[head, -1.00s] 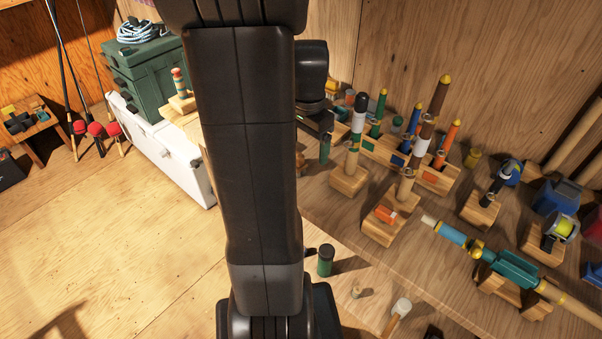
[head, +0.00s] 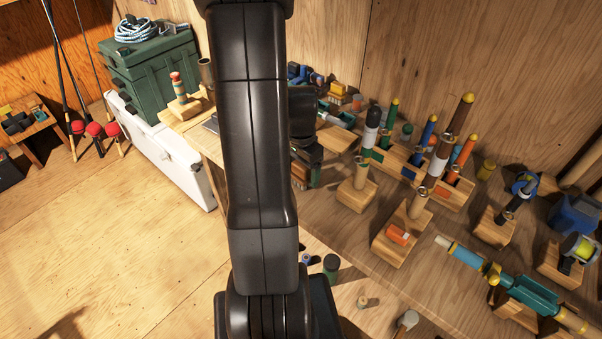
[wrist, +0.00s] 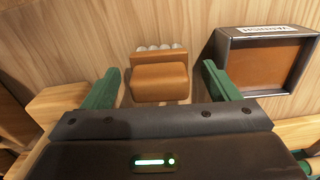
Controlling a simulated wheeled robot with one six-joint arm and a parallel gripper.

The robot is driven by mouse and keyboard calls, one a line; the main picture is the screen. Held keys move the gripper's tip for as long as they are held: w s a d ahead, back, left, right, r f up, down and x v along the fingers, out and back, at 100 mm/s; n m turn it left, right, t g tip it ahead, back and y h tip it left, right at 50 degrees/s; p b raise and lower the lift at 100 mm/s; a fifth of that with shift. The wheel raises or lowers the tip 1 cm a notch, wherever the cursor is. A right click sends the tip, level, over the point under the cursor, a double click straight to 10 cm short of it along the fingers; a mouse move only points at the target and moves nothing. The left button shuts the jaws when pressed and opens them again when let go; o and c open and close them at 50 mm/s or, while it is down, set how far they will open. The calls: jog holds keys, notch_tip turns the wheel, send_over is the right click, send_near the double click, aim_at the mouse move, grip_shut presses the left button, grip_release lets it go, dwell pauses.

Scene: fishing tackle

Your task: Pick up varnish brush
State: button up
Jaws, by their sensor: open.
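My gripper (wrist: 157,70) is open in the wrist view, with its two green fingers spread apart. Between and beyond them is an orange-brown wooden block (wrist: 160,83) with several pale round ends along its far edge. I cannot tell whether this is the varnish brush. Nothing is held between the fingers. To the right lies a dark-framed tray (wrist: 226,62) with a brown inside and a white label, its text upside down and hard to read. In the head view my arm hides most of the gripper and the bench below it. No clear varnish brush shows there.
The bench holds wooden stands with upright rod handles (head: 366,145), a teal rod piece (head: 525,290) and a dark green-capped jar (head: 331,267). A green box (head: 152,75) stands on a white cooler (head: 160,150) at left.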

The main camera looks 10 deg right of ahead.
jog(key=shift+f, duration=1.1)
jog(key=shift+c, duration=0.4)
jog(key=c, duration=1)
notch_tip(320, 180, up, 10)
jog(key=shift+r, duration=0.1)
